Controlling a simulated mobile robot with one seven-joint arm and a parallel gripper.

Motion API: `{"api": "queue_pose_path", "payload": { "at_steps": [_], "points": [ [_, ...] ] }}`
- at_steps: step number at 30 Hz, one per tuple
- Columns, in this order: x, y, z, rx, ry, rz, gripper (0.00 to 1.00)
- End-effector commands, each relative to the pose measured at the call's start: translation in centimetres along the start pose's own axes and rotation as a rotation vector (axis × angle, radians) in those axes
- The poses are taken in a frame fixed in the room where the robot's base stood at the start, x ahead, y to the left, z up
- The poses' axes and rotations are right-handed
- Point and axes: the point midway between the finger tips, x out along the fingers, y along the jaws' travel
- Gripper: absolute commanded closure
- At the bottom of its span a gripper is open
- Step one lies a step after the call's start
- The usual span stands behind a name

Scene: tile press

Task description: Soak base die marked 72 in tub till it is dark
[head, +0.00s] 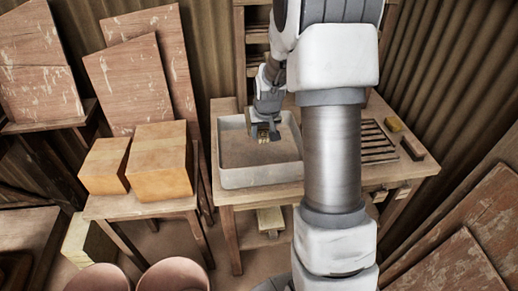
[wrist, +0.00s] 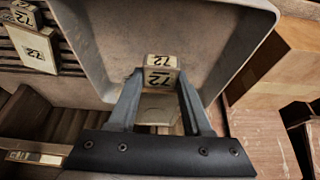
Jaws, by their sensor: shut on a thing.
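My gripper (wrist: 160,78) is shut on a die marked 72 (wrist: 158,62), which looks pale tan, not dark. The number shows on two of its faces. In the head view my gripper (head: 264,136) reaches down inside the tub's outline, towards its back. I cannot tell whether the die touches the water or the tub floor.
A slatted rack (head: 376,145) lies right of the tub, with a yellow block (head: 393,124) and a brown block (head: 412,147) beyond it. Two large orange-tan blocks (head: 160,160) stand on a low table to the left. Two round pink-brown vessels (head: 172,275) stand in front.

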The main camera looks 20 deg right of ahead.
Motion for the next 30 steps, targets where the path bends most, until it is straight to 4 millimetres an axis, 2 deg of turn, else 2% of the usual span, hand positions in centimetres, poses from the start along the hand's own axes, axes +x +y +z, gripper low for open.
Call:
{"api": "queue_pose_path", "payload": {
  "at_steps": [10, 22, 30],
  "points": [
    [-0.3, 0.0, -0.2, 0.0, 0.004, 0.0, 1.0],
    [-3.6, 0.0, -1.6, -0.001, 0.004, 0.0, 1.0],
    [-3.8, 0.0, -1.7, 0.0, 0.003, 0.0, 1.0]
  ]
}}
